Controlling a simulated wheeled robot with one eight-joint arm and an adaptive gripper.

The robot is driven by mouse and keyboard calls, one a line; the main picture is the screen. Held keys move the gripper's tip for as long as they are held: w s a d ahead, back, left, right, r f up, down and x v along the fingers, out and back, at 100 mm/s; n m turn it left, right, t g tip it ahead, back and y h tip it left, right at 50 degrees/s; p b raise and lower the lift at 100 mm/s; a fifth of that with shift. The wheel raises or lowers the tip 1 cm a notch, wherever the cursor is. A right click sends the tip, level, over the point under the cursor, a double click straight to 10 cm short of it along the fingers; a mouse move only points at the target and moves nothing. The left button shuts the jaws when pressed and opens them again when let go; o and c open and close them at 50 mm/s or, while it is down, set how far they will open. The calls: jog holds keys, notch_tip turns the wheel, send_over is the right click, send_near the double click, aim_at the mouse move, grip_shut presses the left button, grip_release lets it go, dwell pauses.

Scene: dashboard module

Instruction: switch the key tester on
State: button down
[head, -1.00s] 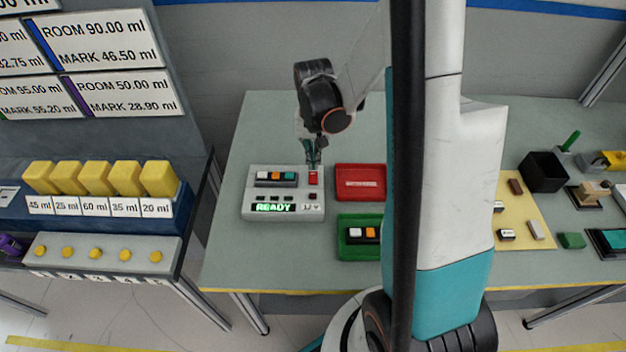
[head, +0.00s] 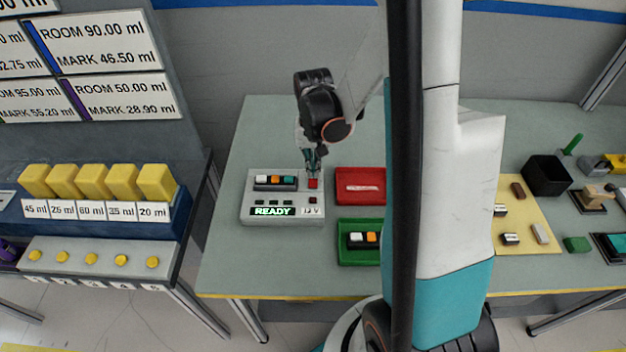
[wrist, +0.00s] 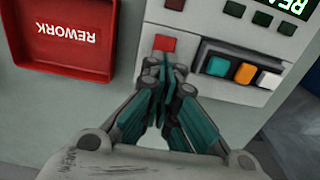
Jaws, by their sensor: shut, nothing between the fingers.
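The key tester (head: 258,207) is a light grey box on the table, with a lit green display (head: 272,211) reading READY and a "12 V" label. A key module (head: 275,181) with white, orange and teal keys sits in its slot; it also shows in the wrist view (wrist: 243,73). A red switch (head: 313,184) is at the tester's upper right, and it shows in the wrist view (wrist: 164,43). My gripper (head: 312,170) is shut and empty, pointing down right at the red switch. In the wrist view the fingertips (wrist: 166,62) overlap the switch's edge; I cannot tell whether they touch.
A red REWORK tray (head: 346,174) lies right of the tester. A green tray (head: 345,255) in front holds another key module (head: 358,240). My arm column hides the table's middle. A yellow mat (head: 535,215) and black box (head: 545,175) are further right.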

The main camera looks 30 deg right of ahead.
jog(key=shift+f+b, duration=1)
jog(key=shift+f, duration=0.15)
dwell(1.1)
jog(key=shift+r, duration=0.1)
jog(key=shift+r+p, duration=2.35)
jog(key=shift+r, duration=1.15)
jog(key=shift+a, duration=0.1)
